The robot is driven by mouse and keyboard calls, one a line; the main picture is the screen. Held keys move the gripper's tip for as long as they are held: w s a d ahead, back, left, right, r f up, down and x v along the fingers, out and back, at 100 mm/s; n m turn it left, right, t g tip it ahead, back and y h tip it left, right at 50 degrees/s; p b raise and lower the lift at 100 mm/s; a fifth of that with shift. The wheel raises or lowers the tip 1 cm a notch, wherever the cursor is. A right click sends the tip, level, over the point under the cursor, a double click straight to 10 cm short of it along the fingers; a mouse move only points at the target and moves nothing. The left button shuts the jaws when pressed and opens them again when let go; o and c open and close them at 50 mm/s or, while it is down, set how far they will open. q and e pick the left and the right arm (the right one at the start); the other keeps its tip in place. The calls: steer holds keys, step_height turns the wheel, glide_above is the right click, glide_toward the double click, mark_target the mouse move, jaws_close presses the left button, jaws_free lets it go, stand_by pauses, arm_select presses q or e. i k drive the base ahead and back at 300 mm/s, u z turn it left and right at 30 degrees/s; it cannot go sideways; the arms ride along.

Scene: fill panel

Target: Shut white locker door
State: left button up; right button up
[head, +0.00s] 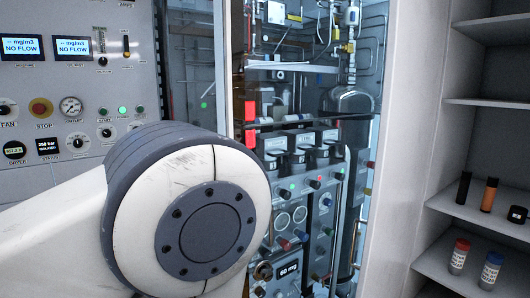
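A white locker (402,150) stands open at the right, and I see into its shelves (488,101). A tall white panel forms its left side; I cannot tell whether this is the door or the side wall. No handle or hinge shows. A large white and grey joint of my own arm fills the lower left and centre. Neither gripper is in view.
Black and orange cylinders (489,194) and bottles with red (460,256) and blue (491,270) caps stand on the locker's shelves. A control panel (75,100) is at the left. Behind glass in the middle is a bay of pipes and valves (300,160).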

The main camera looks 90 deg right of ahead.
mark_target(416, 29)
steer(key=z, duration=4.85)
steer(key=k, duration=1.25)
steer(key=u, duration=0.15)
steer(key=i, duration=0.65)
steer(key=u, duration=0.65)
